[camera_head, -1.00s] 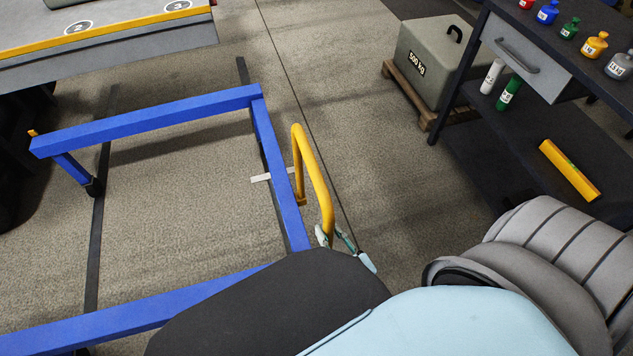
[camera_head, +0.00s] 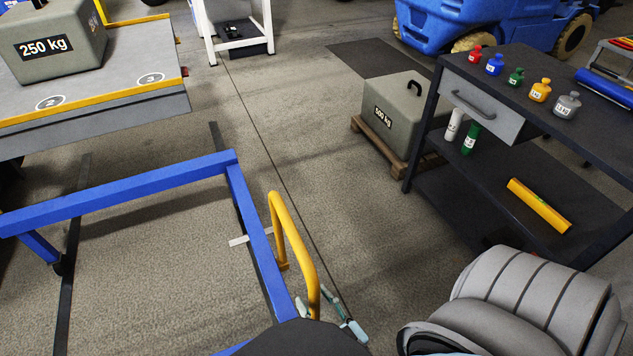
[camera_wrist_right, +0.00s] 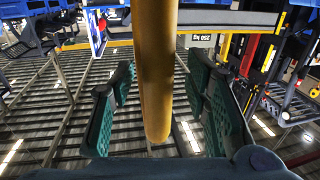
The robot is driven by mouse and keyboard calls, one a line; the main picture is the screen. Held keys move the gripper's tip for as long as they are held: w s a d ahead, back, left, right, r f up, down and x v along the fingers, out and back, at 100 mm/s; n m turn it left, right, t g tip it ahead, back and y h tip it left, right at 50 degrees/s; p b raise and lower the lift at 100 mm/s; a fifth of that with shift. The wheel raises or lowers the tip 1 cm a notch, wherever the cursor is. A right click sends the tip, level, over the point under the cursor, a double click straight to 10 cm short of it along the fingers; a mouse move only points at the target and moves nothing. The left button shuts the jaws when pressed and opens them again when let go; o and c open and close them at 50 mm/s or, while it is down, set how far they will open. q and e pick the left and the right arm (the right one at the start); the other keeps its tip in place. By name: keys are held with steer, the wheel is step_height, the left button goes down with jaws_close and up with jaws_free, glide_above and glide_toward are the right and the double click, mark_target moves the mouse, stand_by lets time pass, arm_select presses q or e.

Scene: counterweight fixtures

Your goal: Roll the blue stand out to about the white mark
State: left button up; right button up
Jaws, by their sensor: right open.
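The blue stand (camera_head: 120,191) is a low rectangular frame on the floor at the left of the head view. A yellow handle (camera_head: 302,252) stands up at its right side. The white mark (camera_head: 238,241) is a short strip on the floor, partly hidden under the stand's right beam. My right gripper (camera_head: 315,302) is at the near end of the handle. In the right wrist view the handle (camera_wrist_right: 155,75) runs between the open teal fingers (camera_wrist_right: 160,110), with gaps on both sides. My arm hides the near part of the stand. My left gripper is not in view.
Dark floor rails (camera_head: 68,280) run along the stand. A platform (camera_head: 110,120) with a 250 kg block (camera_head: 60,45) is at upper left. A 500 kg block (camera_head: 392,110) on a pallet and a dark workbench (camera_head: 435,75) stand at right. Floor between is clear.

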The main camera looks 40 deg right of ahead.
mark_target(312, 279)
step_height(312, 279, up, 10)
stand_by(0.4)
